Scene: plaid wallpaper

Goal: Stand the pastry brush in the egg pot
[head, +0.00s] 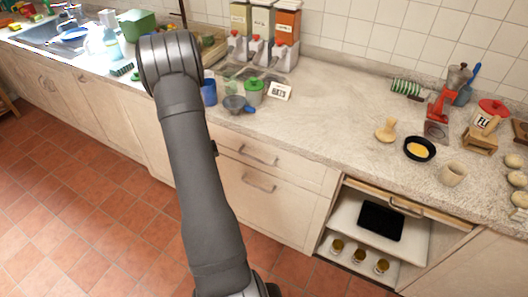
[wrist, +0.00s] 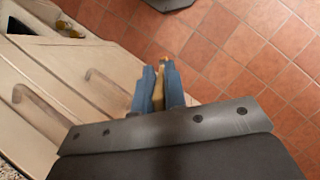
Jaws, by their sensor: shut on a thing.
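My gripper (wrist: 158,75) shows in the wrist view, its blue fingers shut on a thin tan wooden piece (wrist: 158,95), which looks like the pastry brush. Most of this piece is hidden between the fingers. Tiled floor and cabinet fronts show beyond it. In the head view my arm hides the gripper and the held piece. A small beige pot (head: 453,174), which looks like the egg pot, stands upright on the right part of the counter. A black round dish (head: 407,146) with yellow content is left of it.
A red grinder (head: 441,105), a wooden box (head: 480,138) and several round items line the right side. An open cabinet bay (head: 345,215) is below. The middle counter (head: 325,115) is fairly clear.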

